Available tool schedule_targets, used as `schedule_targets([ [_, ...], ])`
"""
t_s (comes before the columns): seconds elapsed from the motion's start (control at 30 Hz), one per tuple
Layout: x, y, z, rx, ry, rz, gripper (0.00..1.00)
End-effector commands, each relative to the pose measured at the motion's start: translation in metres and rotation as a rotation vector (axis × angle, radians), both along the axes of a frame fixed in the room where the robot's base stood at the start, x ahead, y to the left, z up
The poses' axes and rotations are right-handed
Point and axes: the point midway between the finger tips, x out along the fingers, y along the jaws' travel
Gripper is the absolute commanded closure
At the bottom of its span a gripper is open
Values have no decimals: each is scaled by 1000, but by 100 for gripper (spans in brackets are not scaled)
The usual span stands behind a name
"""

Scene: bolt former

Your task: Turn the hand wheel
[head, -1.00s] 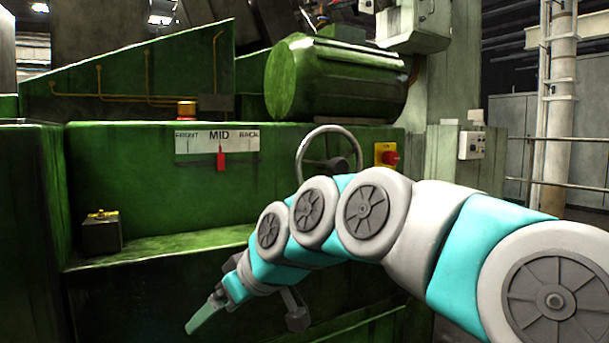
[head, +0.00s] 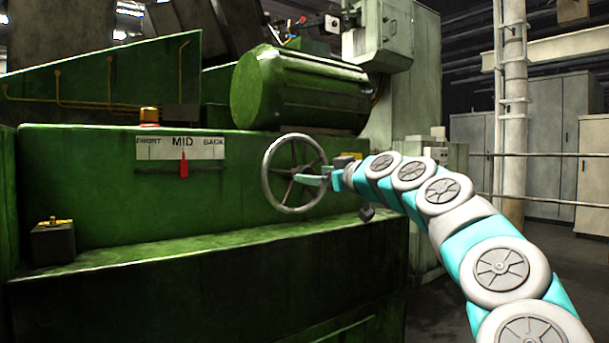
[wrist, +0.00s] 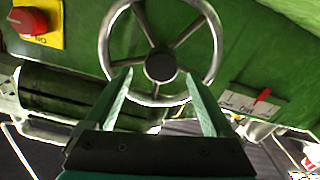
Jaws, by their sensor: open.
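The hand wheel (head: 265,181) is a grey metal ring with spokes on the green machine's front. In the wrist view the hand wheel (wrist: 103,45) fills the upper middle, with its dark hub between the finger directions. My gripper (head: 311,176) is open in front of the wheel, its fingers overlapping the right half of the ring in the head view. In the wrist view my gripper (wrist: 164,88) has both fingers spread toward the lower rim, with nothing held between them. Whether a fingertip touches the wheel cannot be told.
A scale plate (head: 210,148) marked FRONT, MID, BACK has its red pointer (head: 184,167) at MID. A red knob on a yellow plate (wrist: 54,38) is beside the wheel. A green ledge (head: 200,245) runs below; a small dark box (head: 53,243) stands at left.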

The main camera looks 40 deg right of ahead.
Motion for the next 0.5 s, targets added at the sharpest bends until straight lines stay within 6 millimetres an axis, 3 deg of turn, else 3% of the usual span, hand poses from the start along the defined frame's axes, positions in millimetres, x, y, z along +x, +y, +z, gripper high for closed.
schedule_targets([
  [0.2, 30, 1, -1, 0, 2, 2, 12],
  [0.5, 48, 1, 0, 1, 1, 1, 12],
])
